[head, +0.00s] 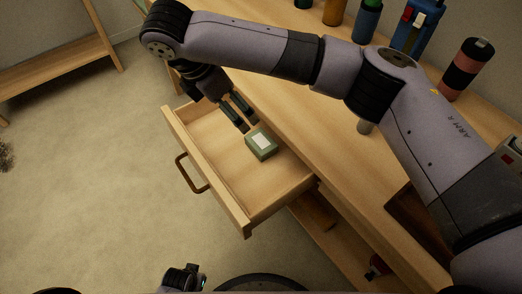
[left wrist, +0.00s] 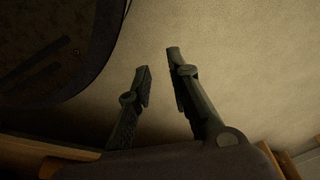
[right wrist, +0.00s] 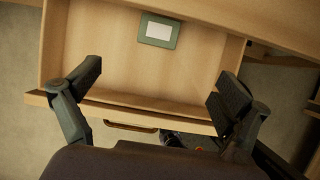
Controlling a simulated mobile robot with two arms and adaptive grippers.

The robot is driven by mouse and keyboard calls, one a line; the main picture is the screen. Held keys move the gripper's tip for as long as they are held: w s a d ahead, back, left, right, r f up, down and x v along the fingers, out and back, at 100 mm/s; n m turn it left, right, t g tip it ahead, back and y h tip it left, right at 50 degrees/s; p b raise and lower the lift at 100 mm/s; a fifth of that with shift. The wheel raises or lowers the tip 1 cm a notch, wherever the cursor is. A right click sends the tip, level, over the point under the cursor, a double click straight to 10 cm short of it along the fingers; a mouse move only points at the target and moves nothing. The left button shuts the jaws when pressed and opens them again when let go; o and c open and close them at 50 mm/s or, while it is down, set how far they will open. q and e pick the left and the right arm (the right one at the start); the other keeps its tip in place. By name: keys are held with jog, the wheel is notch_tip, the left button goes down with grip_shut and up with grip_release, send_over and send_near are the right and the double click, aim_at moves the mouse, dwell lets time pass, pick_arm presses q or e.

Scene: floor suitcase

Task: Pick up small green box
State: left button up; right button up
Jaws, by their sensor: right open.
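The small green box (head: 261,144) with a pale label on top lies in the open wooden drawer (head: 240,221), near its inner side. It also shows in the right wrist view (right wrist: 160,30), at the top centre beyond my fingers. My right gripper (head: 242,110) is over the drawer, just up and left of the box in the head view. Its fingers (right wrist: 156,84) are wide apart with nothing between them, and they are not around the box. My left gripper (left wrist: 157,62) is away from the drawer over the floor, its fingers apart and empty.
The wooden counter (head: 285,97) runs above the drawer, with several bottles (head: 368,20) and a black and pink container (head: 465,68) along its back. The drawer's handle (head: 190,174) faces the open floor (head: 100,200). A wooden rack (head: 75,57) stands at the upper left.

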notch_tip(320, 180, down, 4)
jog(key=w+b, duration=0.1)
jog(key=b, duration=0.4)
send_over(259, 142)
jog(key=a, duration=0.2)
jog(key=f, duration=1)
jog(key=shift+s+f, duration=0.2)
jog(key=shift+s, duration=0.15)
jog(key=x, duration=0.3)
jog(key=b+x, duration=0.1)
jog(key=x, duration=0.1)
jog(key=shift+s+d, duration=0.2)
jog(key=shift+s, duration=0.05)
jog(key=shift+w+d+f, duration=0.1)
jog(key=shift+f, duration=0.2)
pick_arm(q)
jog(key=w+r, duration=0.3)
jog(key=r, duration=0.4)
jog(key=w+r+t, duration=0.1)
jog(key=w+r, duration=0.2)
jog(key=r, duration=0.5)
jog(key=shift+d, duration=0.25)
pick_arm(e)
jog(key=c, duration=1.3)
